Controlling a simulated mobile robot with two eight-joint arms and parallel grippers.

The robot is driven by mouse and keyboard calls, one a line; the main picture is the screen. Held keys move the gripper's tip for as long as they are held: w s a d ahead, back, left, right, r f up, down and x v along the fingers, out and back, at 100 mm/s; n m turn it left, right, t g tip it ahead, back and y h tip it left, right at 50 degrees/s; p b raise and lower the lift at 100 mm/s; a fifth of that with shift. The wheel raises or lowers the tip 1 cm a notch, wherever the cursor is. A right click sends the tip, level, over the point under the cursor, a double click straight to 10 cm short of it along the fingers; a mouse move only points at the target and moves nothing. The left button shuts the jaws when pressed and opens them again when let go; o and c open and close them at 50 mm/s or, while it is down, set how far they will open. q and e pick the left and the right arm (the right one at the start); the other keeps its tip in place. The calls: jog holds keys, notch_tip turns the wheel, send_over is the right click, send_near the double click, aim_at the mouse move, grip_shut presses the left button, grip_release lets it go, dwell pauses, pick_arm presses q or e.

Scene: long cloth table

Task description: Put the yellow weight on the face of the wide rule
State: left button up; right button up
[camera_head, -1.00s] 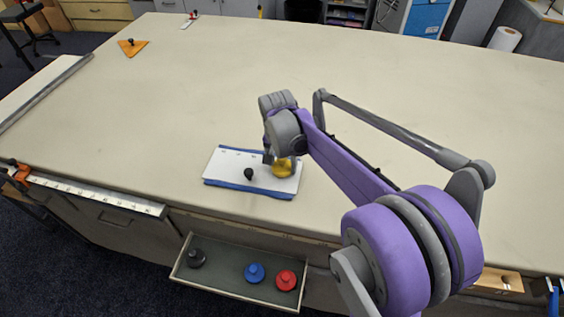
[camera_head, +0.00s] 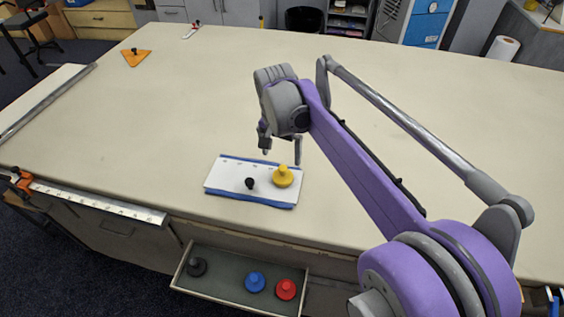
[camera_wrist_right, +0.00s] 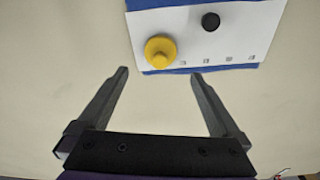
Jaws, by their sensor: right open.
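The wide rule (camera_head: 229,182) is a white plate with blue long edges and a black knob (camera_head: 250,184), lying flat near the table's front edge. The yellow weight (camera_head: 283,178) stands upright on its white face, right of the knob. In the right wrist view the weight (camera_wrist_right: 160,51) sits on the white face (camera_wrist_right: 185,28) beside the printed marks, near one blue edge. My right gripper (camera_head: 282,155) is open and empty, just behind and above the weight, apart from it. The wrist view shows clear space between its fingers (camera_wrist_right: 160,75). My left gripper is out of view.
An open drawer (camera_head: 226,279) below the front edge holds a black weight (camera_head: 196,267), a blue weight (camera_head: 255,282) and a red weight (camera_head: 286,289). A narrow steel rule (camera_head: 100,202) lies along the front edge. An orange triangle (camera_head: 136,59) lies far left. The table's middle is clear.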

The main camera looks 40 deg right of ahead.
jog(key=s+a+f+n+t, duration=0.2)
jog(key=s+a+f+n, duration=0.3)
jog(key=s+a+n, duration=0.1)
jog(key=s+a+f+n+t+y, duration=0.1)
jog(key=s+a+f+n+t, duration=0.1)
jog(key=s+a+f+n, duration=0.4)
jog(key=s+a, duration=0.3)
jog(key=a, duration=0.1)
jog(key=shift+s+f+t, duration=0.15)
jog(key=shift+f+t, duration=0.05)
jog(key=shift+t, duration=0.1)
